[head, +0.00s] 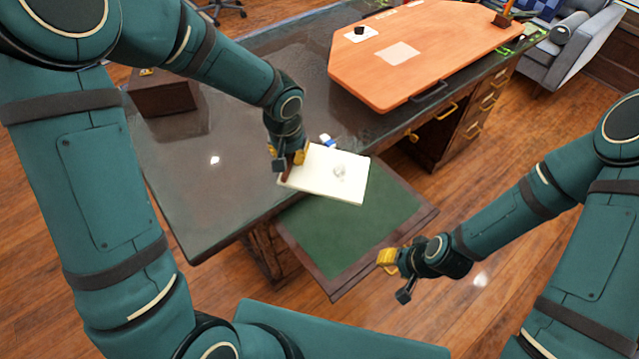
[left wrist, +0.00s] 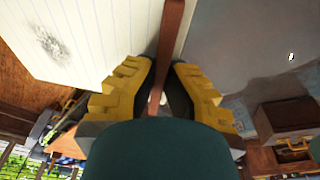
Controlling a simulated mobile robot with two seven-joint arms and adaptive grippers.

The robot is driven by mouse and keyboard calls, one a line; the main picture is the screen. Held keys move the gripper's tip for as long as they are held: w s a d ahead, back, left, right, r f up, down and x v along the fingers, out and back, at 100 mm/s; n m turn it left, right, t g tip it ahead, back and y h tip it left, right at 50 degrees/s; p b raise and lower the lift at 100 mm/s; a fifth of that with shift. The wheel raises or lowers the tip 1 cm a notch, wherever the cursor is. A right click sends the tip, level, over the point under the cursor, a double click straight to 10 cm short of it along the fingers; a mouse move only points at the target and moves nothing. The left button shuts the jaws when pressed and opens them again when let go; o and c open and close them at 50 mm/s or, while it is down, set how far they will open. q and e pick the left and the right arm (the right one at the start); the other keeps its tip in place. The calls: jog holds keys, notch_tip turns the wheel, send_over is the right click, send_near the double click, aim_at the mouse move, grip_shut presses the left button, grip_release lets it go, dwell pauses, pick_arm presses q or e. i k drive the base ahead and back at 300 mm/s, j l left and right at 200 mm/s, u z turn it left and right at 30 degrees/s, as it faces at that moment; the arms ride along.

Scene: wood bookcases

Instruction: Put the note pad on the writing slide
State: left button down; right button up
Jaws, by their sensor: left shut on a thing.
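The note pad (head: 320,175) is a white pad with a grey smudge and a red-brown strip along one edge. My left gripper (head: 291,160) is shut on that strip; the left wrist view shows the strip between the yellow fingers (left wrist: 158,90) and the lined page (left wrist: 85,35) beside it. The writing slide (head: 345,243) is a green panel in a wood frame, pulled out from the desk. The pad overlaps the slide's back part and the desk edge in the head view; I cannot tell its height above them. My right gripper (head: 393,277) is open and empty, right of the slide.
The dark glossy desk top (head: 200,175) spreads behind and left of the slide. A wooden box (head: 163,95) stands at its far left. An orange-brown board (head: 430,50) lies at the right with papers on it. A small blue and white item (head: 327,140) is behind the pad.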

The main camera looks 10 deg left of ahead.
aim_at(357, 217)
jog(key=i+z, duration=0.15)
jog(key=z, duration=0.2)
jog(key=i+z, duration=0.15)
jog(key=z, duration=0.25)
jog(key=i+z, duration=0.15)
jog(key=z, duration=0.2)
